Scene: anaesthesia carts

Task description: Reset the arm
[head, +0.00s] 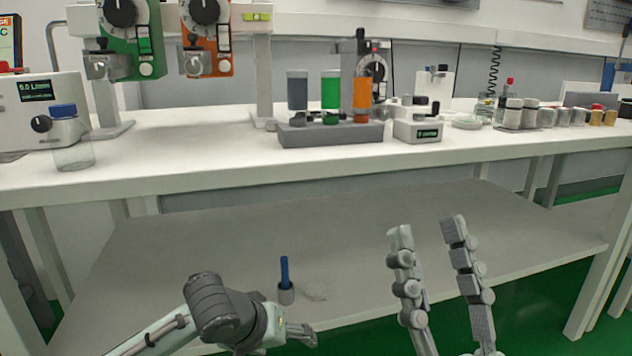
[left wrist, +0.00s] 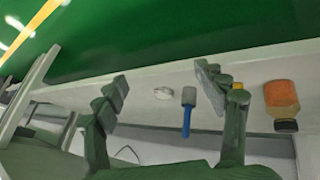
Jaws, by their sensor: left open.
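My left gripper (head: 302,333) is low in front of the bench's lower shelf in the head view, seen from the side. In the left wrist view its two fingers (left wrist: 162,82) stand wide apart with nothing held between them. My left arm (head: 215,308) comes in from the lower left and bends at a dark grey joint. My right gripper (head: 427,230) points up in front of the shelf, right of the left one. Its two jointed fingers are apart and nothing shows between them.
A grey cup with a blue stick (head: 285,275) stands on the lower shelf (head: 420,210), close to my left gripper. The bench top (head: 220,165) above carries a blue-capped bottle (head: 70,140), a grey rack of coloured cylinders (head: 330,133) and several jars (head: 530,112).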

